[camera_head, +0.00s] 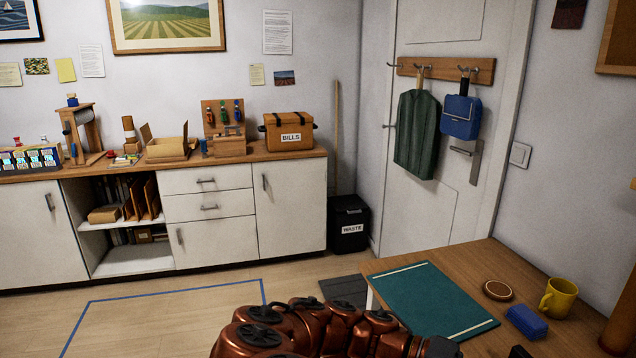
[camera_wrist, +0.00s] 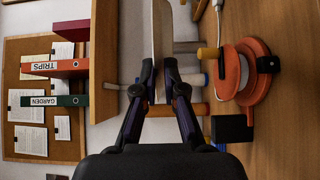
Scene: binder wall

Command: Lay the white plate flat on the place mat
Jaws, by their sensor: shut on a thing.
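The white plate (camera_wrist: 162,32) shows in the wrist view as a pale, narrow shape seen nearly edge-on, running up out of the frame. My gripper (camera_wrist: 158,80) is shut on its near edge, with one dark finger on each side. The plate's face and far part are hidden. Wooden pegs (camera_wrist: 190,109) lie close beside and behind the plate; I cannot tell whether they touch it. In the head view, the teal place mat (camera_head: 430,300) lies flat on the wooden table at the lower right, with a pale stripe near each end. Its top is bare.
A round coaster (camera_head: 497,290), a yellow mug (camera_head: 558,298) and a blue block (camera_head: 526,321) stand right of the mat. In the wrist view, an orange round device (camera_wrist: 245,72) is right of my gripper, a wooden panel (camera_wrist: 103,60) and binders (camera_wrist: 62,66) left.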

